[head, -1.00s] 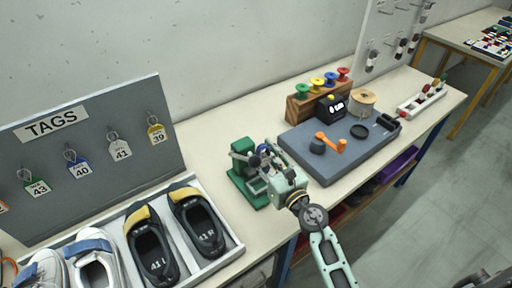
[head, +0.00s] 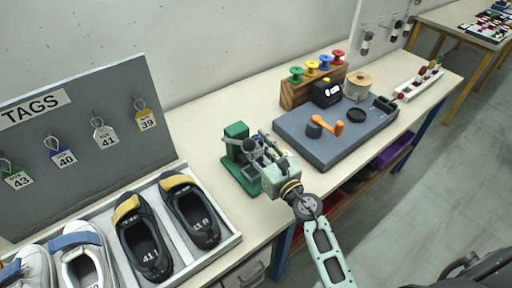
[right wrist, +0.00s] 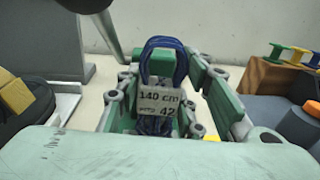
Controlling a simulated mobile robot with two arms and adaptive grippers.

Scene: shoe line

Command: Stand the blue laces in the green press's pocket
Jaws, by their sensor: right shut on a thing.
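The green press (head: 236,131) stands on the bench right of the shoe tray. My right gripper (head: 262,152) is at its front right side and hides part of it. In the right wrist view my right gripper (right wrist: 167,98) is shut on the blue laces (right wrist: 165,60), a looped bundle held upright. A white label (right wrist: 160,100) on them reads 140 cm and 42. The press's pocket is hidden behind the gripper, so I cannot tell whether the laces touch it. My left gripper is not in view.
A tray (head: 226,243) of shoes and a grey tag board (head: 95,110) are on the left. Some bare bench lies behind the press.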

